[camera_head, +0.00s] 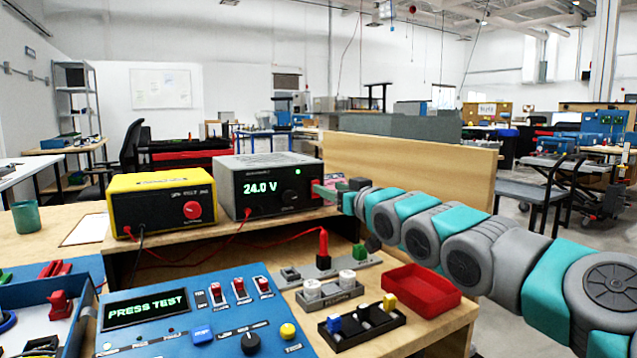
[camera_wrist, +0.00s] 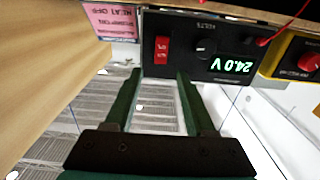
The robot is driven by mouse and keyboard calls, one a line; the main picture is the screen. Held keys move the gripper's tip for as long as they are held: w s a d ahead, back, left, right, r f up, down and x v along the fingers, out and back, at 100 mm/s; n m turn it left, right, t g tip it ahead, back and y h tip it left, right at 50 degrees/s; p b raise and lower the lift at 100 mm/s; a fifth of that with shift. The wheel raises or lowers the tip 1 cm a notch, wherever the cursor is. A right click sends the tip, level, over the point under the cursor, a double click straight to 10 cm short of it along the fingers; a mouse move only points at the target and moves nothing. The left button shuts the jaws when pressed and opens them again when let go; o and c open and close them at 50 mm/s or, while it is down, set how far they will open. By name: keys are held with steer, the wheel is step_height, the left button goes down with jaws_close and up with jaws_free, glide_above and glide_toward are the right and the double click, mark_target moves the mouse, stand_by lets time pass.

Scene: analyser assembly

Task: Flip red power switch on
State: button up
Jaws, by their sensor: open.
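The power supply, a dark grey box (camera_head: 266,184), stands on the wooden shelf with its green display lit at 24.0 V. In the wrist view its front (camera_wrist: 215,30) appears turned over, with a red rocker switch (camera_wrist: 162,48) beside a black knob (camera_wrist: 203,47). I cannot tell which way the rocker is tipped. My gripper (camera_head: 326,192) is at the supply's right end. In the wrist view its two dark green fingers (camera_wrist: 155,75) are apart and empty, with the switch just beyond and between their tips.
A yellow meter box (camera_head: 162,203) stands left of the supply. A pink sign (camera_wrist: 110,20) is beside the supply. Below are a blue panel (camera_head: 180,312) with small red toggles, a red tray (camera_head: 419,291) and red cables (camera_head: 285,239). A wooden partition (camera_head: 430,170) stands behind my arm.

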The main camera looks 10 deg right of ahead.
mark_target(316, 182)
steer(key=p+x, duration=0.1)
steer(key=x, duration=0.3)
steer(key=shift+w+a+r, duration=0.1)
steer(key=shift+w+a, duration=0.05)
steer(key=shift+w, duration=0.05)
steer(key=shift+w+a, duration=0.15)
steer(key=shift+w, duration=0.25)
steer(key=shift+c, duration=0.3)
jaws_close()
